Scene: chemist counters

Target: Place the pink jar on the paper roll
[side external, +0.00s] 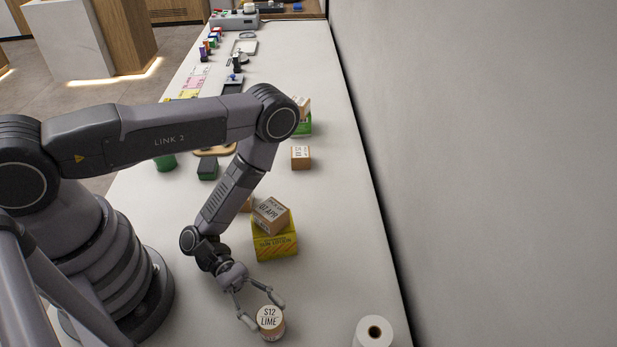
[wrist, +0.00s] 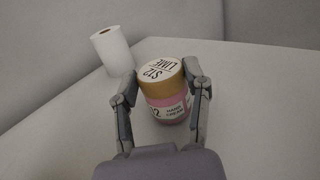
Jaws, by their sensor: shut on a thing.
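The pink jar (wrist: 170,108) has a tan lid with a white label reading "$12 LIME". It also shows near the bottom of the side external view (side external: 270,322). My gripper (wrist: 163,86) is shut on the jar, with one finger on each side of it. The jar looks upright; I cannot tell whether it touches the counter. The white paper roll (side external: 372,333) stands upright at the bottom right of the side external view, cut off by the frame edge. In the wrist view the roll (wrist: 112,50) is at the upper left, apart from the jar, with its top bare.
A yellow sun lotion box (side external: 275,245) with a cardboard box (side external: 271,213) on it stands behind my gripper. A small carton (side external: 301,157) and other goods are farther back. A wall (side external: 480,150) borders the counter (side external: 335,220) on the right. The counter between jar and roll is clear.

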